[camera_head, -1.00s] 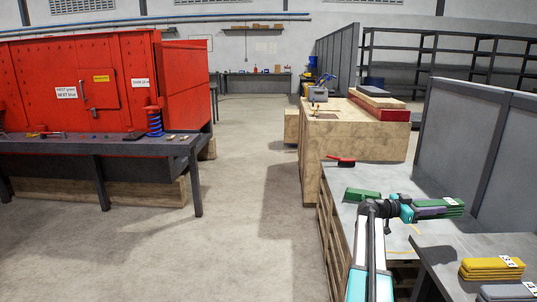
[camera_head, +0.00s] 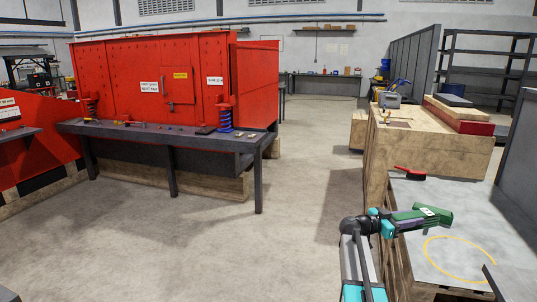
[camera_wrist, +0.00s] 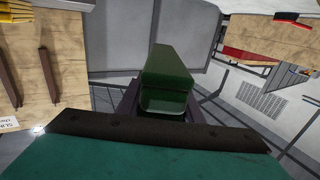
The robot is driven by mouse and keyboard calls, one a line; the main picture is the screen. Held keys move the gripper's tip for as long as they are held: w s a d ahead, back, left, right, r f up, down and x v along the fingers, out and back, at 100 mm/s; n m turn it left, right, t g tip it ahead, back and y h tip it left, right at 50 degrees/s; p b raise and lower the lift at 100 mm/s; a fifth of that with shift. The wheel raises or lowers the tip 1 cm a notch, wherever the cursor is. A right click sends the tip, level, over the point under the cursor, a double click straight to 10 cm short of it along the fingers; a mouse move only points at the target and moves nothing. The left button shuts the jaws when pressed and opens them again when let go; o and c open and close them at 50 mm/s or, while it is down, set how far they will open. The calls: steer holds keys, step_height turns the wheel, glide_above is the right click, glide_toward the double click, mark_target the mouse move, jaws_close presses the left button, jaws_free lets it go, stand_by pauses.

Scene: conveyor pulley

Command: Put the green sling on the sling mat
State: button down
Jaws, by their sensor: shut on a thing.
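My gripper (camera_head: 412,225) is shut on the green sling (camera_head: 404,215), a flat folded bundle with a white label at its far end. In the head view it is held over the left part of the grey-topped table (camera_head: 480,222). In the wrist view the green sling (camera_wrist: 168,68) sticks out ahead between the dark fingers. Another green object (camera_head: 445,216) shows just behind the held sling in the head view, partly hidden by it. I cannot pick out the sling mat in either view.
A yellow ring (camera_head: 427,247) is marked on the grey tabletop. A red-handled brush (camera_head: 410,173) lies at its back left. A wooden crate (camera_head: 430,150) stands behind. A dark workbench (camera_head: 170,137) fronts the red machine (camera_head: 150,80). Open floor (camera_head: 305,210) lies between.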

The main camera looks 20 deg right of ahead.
steer(key=w+a+f+n+t+p, duration=0.1)
steer(key=w+a+n+t, duration=0.2)
steer(key=a, duration=0.8)
steer(key=w+a+f+t+y, duration=0.15)
steer(key=w+a, duration=0.25)
steer(key=a, duration=0.7)
steer(key=w+a+f+n+t+p, duration=0.15)
steer(key=w+a+t, duration=0.25)
steer(key=a, duration=0.7)
steer(key=s+a+f+n+t+y, duration=0.1)
steer(key=s+a+n+t+y, duration=0.15)
steer(key=a, duration=1.55)
steer(key=s+a+n+t, duration=0.1)
steer(key=s+a, duration=0.3)
steer(key=s, duration=0.2)
steer(key=shift+s+a+n+t, duration=0.3)
steer(key=shift+s+a, duration=0.05)
steer(key=shift+d, duration=0.1)
